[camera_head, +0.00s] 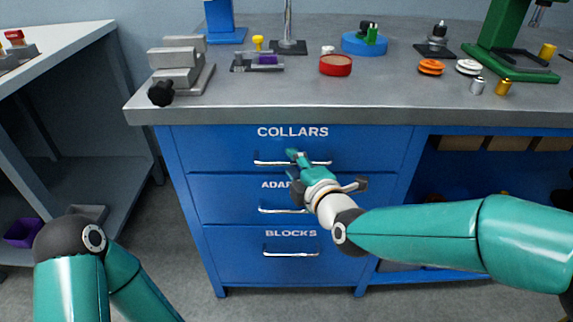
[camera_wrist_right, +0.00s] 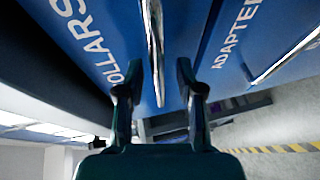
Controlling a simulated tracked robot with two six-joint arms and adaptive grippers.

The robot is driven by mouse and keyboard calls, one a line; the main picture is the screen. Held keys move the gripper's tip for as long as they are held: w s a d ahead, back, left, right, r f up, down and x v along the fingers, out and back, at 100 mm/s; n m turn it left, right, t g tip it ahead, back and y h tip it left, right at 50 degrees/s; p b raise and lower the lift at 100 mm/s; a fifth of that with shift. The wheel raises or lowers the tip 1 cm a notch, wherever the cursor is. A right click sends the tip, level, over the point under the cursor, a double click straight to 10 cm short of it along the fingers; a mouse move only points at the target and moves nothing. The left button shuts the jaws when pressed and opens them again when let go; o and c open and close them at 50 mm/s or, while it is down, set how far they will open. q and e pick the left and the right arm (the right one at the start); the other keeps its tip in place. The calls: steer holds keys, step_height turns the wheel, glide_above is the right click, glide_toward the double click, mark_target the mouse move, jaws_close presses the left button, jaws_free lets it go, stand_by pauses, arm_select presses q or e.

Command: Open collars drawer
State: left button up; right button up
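The collars drawer (camera_head: 220,158) is the top drawer of the blue cabinet, labelled COLLARS, and its front looks closed. Its silver bar handle (camera_head: 268,162) runs across the front. My right gripper (camera_head: 297,156) is at the middle of this handle and hides part of it. In the right wrist view the right gripper (camera_wrist_right: 158,72) is open, with one finger on each side of the handle (camera_wrist_right: 154,40). A gap shows between the fingers and the bar. My left arm shows at the lower left, but its gripper is out of view.
Below are the adapters drawer (camera_head: 225,199) and the blocks drawer (camera_head: 228,248), both looking closed. The grey worktop (camera_head: 390,95) overhangs the drawers and carries tools, a red dish (camera_head: 335,66) and small parts. Open shelving is at the right; open floor lies before the cabinet.

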steer(key=shift+w+a+f, duration=0.1)
steer(key=shift+w+a, duration=0.05)
steer(key=shift+w, duration=0.2)
steer(key=shift+c, duration=0.3)
jaws_close()
